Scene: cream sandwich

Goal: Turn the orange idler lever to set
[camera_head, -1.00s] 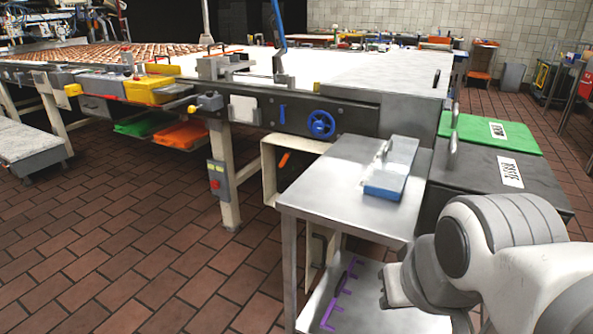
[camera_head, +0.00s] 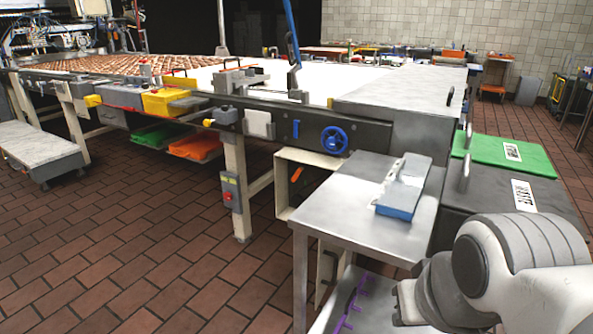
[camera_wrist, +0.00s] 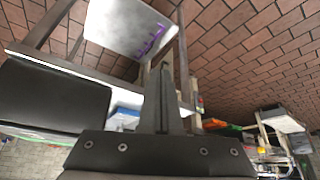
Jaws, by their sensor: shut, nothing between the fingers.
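A small orange lever (camera_head: 297,173) shows inside the open cream-coloured frame (camera_head: 282,190) under the conveyor's side rail, left of the steel table. It is small, and its exact setting cannot be told. In the wrist view, which looks upside down, my gripper (camera_wrist: 164,66) is shut and empty, its two dark fingers together. The orange lever cannot be made out there. In the head view my arm is at the lower right, beyond the steel table from the lever and well apart from it. My fingertips cannot be made out clearly there.
The steel table (camera_head: 345,205) with a blue-based block (camera_head: 405,190) stands between my arm and the lever. A blue handwheel (camera_head: 334,140) and a post with a red-button box (camera_head: 230,192) are near the lever. Brick floor (camera_head: 130,250) is free at the left.

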